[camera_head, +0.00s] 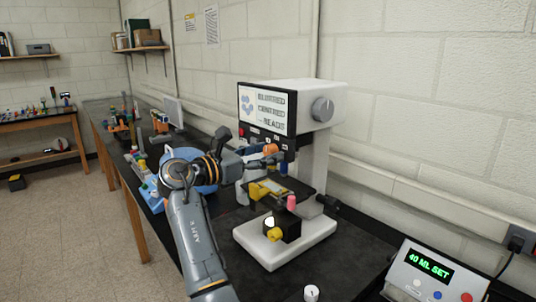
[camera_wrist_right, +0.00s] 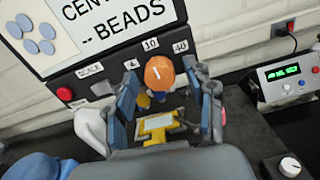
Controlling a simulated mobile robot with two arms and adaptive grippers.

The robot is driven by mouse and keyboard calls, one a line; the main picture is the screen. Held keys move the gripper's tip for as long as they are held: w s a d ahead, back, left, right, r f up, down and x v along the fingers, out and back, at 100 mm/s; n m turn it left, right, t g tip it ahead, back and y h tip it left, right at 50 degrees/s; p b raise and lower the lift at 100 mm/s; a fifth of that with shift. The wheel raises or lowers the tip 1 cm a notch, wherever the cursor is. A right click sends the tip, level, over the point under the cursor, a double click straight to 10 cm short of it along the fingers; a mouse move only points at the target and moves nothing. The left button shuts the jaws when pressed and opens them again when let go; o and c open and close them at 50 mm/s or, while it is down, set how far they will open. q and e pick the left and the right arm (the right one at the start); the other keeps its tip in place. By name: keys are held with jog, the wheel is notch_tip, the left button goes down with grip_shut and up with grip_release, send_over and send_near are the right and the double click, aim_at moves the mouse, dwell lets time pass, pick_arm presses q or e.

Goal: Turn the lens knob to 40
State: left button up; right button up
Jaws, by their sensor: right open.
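The lens knob (camera_wrist_right: 159,74) is orange and sits on the dark front panel of the microscope, below the labels 4, 10 and 40 (camera_wrist_right: 180,46). It also shows in the head view (camera_head: 270,148). I cannot make out which label it points to. My right gripper (camera_wrist_right: 168,92) is open, with one finger left and one right of the knob; whether they touch it I cannot tell. In the head view my right gripper (camera_head: 258,157) is at the panel under the screen. The white microscope (camera_head: 318,92) stands upright on the bench. My left gripper is out of view.
Below the knob is a stage with a yellow holder (camera_head: 266,188). A pink knob (camera_head: 291,202) and a yellow knob (camera_head: 274,234) are near it. A control box reading 40 ML SET (camera_head: 430,268) stands at the right. A red button (camera_wrist_right: 65,94) is on the panel's left.

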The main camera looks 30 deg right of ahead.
jog(key=c, duration=0.3)
grip_shut()
